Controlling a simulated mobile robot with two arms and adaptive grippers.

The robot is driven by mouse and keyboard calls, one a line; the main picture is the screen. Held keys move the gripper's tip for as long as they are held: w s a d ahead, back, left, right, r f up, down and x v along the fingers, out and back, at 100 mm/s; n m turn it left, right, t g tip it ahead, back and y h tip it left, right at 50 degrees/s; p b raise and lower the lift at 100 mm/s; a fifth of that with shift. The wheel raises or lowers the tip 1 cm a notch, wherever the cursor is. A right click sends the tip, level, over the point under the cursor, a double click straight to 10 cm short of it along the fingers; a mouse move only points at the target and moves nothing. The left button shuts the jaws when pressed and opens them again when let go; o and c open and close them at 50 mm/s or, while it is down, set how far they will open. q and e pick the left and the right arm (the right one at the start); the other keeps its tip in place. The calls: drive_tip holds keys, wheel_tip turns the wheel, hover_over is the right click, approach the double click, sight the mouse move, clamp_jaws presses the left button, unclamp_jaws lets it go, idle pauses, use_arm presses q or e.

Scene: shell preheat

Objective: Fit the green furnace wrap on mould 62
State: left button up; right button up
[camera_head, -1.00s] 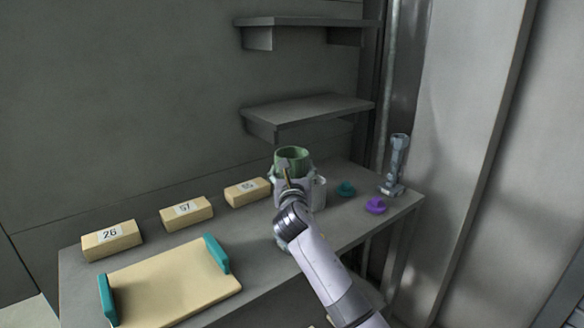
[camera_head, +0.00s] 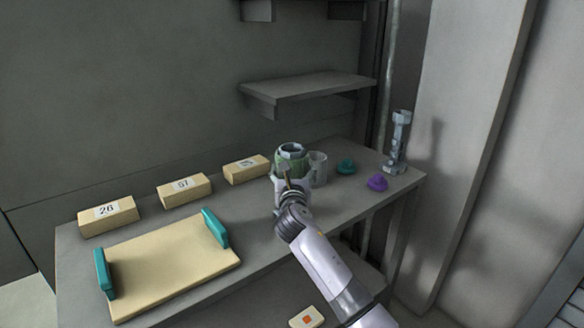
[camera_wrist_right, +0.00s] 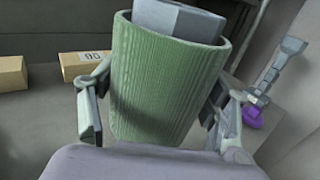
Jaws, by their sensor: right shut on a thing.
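The green furnace wrap (camera_head: 281,164) is an upright open sleeve at the back of the bench. A grey faceted block, apparently a mould (camera_head: 291,149), shows inside the wrap's top opening. In the right wrist view the wrap (camera_wrist_right: 160,85) stands between my fingers with the grey mould (camera_wrist_right: 182,18) rising above its rim. My right gripper (camera_head: 294,180) is shut on the wrap from the front. The mould's number and its lower part are hidden. My left gripper is not in view.
A pale grey cup-like thing (camera_head: 319,160) stands just right of the wrap. Further right are teal (camera_head: 346,167) and purple (camera_head: 377,183) pieces and a tall grey fixture (camera_head: 398,145). Numbered blocks (camera_head: 184,190) line the left back. A teal-handled tray (camera_head: 170,268) fills the left front.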

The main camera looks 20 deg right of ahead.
drive_tip(key=shift+f+b, duration=2.6)
drive_tip(key=shift+f, duration=1.8)
drive_tip(key=shift+p, duration=0.35)
drive_tip(key=o, duration=1.2)
